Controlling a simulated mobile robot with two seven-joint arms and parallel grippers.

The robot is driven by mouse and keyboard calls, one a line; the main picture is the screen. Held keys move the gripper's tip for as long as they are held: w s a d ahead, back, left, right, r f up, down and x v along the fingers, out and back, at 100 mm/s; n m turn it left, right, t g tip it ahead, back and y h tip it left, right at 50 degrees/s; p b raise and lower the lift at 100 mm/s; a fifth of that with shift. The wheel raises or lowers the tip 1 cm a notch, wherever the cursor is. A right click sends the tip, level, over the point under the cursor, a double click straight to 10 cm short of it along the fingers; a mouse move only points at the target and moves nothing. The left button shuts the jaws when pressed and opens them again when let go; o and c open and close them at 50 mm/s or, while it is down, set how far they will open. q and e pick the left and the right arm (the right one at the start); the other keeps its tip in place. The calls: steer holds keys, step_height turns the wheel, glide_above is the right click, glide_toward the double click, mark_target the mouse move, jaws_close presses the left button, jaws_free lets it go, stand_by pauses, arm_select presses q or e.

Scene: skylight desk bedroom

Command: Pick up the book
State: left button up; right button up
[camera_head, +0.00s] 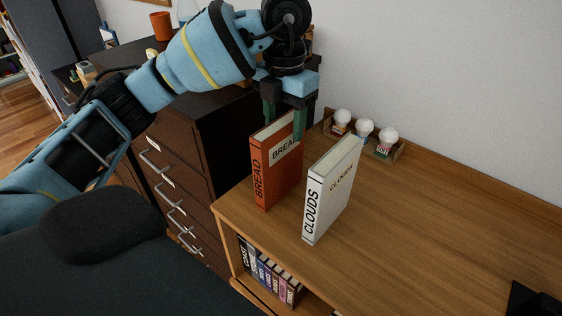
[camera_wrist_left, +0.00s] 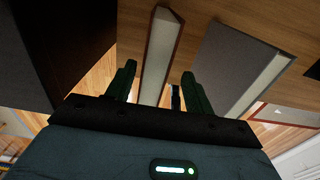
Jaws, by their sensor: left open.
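An orange-red book (camera_head: 260,172) titled BREAD stands upright on the wooden desk. A white book (camera_head: 318,205) titled CLOUDS stands upright to its right, apart from it. My left gripper (camera_head: 284,120) points down at the top of the BREAD book, its fingers open. In the left wrist view, the BREAD book (camera_wrist_left: 161,48) lies in line with the gap between the open fingers of my left gripper (camera_wrist_left: 160,88), with space on each side. The CLOUDS book (camera_wrist_left: 238,65) is beyond the right finger there. Whether either finger touches a book is not clear. My right gripper is not seen.
The wooden desk (camera_head: 420,220) is mostly clear to the right. A small wooden holder with white-topped items (camera_head: 364,130) sits by the wall. Several books (camera_head: 270,275) stand on a shelf below. A dark drawer cabinet (camera_head: 175,160) adjoins the desk. A black object (camera_head: 533,302) is cut off lower right.

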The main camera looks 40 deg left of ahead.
mark_target(280, 140)
arm_select(q)
steer(key=f, duration=0.1)
steer(key=a+f, duration=0.1)
steer(key=f, duration=0.1)
steer(key=shift+s+f, duration=0.2)
steer(key=shift+f, duration=0.1)
steer(key=shift+d+f, duration=0.1)
steer(key=shift+f, duration=0.55)
steer(key=shift+c, duration=0.2)
jaws_close()
